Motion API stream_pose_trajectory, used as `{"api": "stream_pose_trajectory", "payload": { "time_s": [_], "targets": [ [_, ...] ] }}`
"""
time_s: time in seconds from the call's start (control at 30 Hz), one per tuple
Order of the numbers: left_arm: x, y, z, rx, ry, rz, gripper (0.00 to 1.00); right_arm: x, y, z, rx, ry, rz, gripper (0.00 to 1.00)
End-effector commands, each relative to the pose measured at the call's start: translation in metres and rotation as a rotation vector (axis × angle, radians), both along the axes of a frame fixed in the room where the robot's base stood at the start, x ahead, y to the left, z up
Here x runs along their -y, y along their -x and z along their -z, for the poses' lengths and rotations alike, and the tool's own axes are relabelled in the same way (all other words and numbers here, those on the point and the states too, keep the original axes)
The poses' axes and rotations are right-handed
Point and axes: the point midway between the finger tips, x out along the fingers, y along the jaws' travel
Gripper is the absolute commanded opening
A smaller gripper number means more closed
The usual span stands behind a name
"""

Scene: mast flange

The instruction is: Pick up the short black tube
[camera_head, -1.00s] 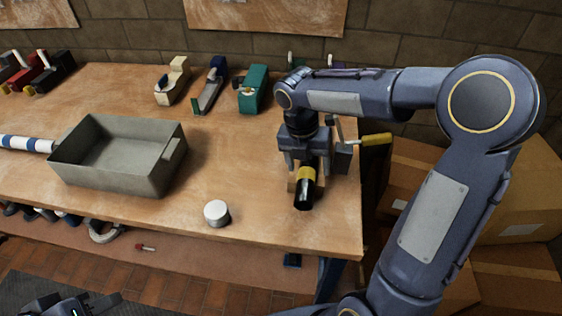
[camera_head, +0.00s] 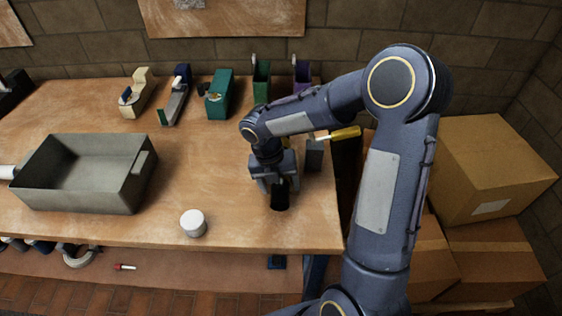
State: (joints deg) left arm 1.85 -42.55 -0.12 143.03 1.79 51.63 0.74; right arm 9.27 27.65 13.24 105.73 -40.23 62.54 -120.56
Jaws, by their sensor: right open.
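The short black tube (camera_head: 280,198) is on the wooden workbench near its right end. Only its near, black part shows; the rest is hidden by my right gripper. My right gripper (camera_head: 276,185) points down over the tube, with its open fingers close to the tube's far part. I cannot tell whether the fingers touch it. My left gripper is out of view.
A grey open bin (camera_head: 125,195) and a white round piece (camera_head: 193,223) are left of the tube on the bench (camera_head: 215,160). A grey block (camera_head: 314,155) with a yellow-handled tool (camera_head: 345,132) is close behind, right. Tape dispensers (camera_head: 218,97) line the back. Cardboard boxes (camera_head: 480,170) stand right.

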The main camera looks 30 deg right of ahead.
Motion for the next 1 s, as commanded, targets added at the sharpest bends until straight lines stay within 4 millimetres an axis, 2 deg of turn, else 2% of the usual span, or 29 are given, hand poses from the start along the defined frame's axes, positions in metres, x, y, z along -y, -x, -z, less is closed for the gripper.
{"api": "stream_pose_trajectory", "payload": {
  "time_s": [0.07,0.43,0.77,0.87,1.0],
  "targets": [
    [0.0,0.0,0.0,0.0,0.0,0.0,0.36,0.0,0.0,0.0,0.0,0.0,0.0,0.62],
    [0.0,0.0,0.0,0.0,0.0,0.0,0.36,0.0,0.0,-0.001,0.0,0.0,0.0,0.14],
    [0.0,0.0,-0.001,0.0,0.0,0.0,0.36,0.0,-0.001,-0.005,0.003,0.001,-0.001,0.14],
    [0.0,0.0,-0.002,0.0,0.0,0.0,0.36,0.0,-0.001,-0.013,0.004,0.001,-0.001,0.14],
    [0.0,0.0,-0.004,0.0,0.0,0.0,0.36,0.0,-0.001,-0.035,0.007,0.001,0.0,0.14]
  ]
}}
